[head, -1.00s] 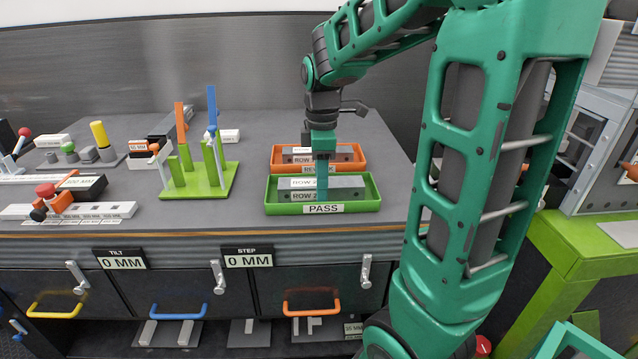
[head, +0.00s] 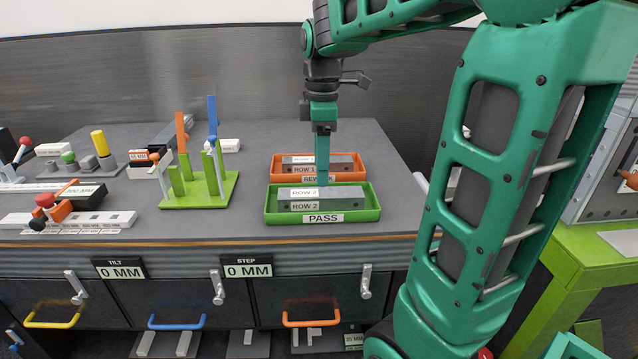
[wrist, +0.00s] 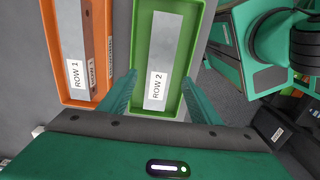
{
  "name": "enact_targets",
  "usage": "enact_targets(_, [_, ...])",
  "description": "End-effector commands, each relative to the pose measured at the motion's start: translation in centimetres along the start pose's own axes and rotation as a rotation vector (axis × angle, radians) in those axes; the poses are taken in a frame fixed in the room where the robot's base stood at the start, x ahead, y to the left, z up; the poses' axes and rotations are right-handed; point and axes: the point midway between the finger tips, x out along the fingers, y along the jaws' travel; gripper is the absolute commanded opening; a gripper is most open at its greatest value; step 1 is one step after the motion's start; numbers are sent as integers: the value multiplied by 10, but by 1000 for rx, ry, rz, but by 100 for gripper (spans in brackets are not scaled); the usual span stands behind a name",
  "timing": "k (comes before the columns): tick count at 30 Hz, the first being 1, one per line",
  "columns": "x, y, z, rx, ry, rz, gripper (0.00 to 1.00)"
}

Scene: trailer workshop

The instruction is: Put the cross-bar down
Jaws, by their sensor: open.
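The grey cross-bar labelled ROW 2 (head: 345,196) lies in the green PASS tray (head: 372,213); it also shows in the wrist view (wrist: 169,45). A second grey bar labelled ROW 1 (head: 340,163) lies in the orange tray (head: 278,176) behind. My gripper (head: 322,180) points down above the green tray, at the back side of the ROW 2 bar. In the wrist view its open fingers (wrist: 155,95) stand on either side of the green tray's near end, clear of the bar. Nothing is held.
A green stand with upright posts (head: 200,187) is left of the trays. Bare bench lies right of the trays. Drawers with coloured handles are below the bench edge.

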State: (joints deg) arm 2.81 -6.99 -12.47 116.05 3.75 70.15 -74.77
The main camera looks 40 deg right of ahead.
Motion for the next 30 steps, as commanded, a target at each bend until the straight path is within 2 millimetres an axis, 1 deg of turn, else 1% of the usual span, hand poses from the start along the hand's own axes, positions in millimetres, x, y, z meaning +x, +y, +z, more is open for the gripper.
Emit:
enact_targets(1, [-10, 1, 0, 1, 1, 3, 58])
enact_targets(3, [-20, 0, 0, 2, 0, 2, 58])
enact_targets(6, [-31, 0, 0, 1, 0, 1, 58])
enact_targets(10, [-39, 0, 1, 6, 0, 1, 58])
enact_targets(13, [-36, -7, 7, 69, 1, -1, 58])
enact_targets(14, [-33, -12, 11, 107, 1, -2, 58])
enact_targets(17, [-18, -32, 28, 296, 4, -4, 58])
enact_targets(20, [5, -61, 50, 555, 6, -8, 58])
enact_targets(24, [40, -104, 78, 930, 5, -11, 58])
enact_targets(27, [64, -133, 92, 1163, 4, -12, 58])
enact_targets(30, [82, -154, 103, 1347, 2, -11, 58])
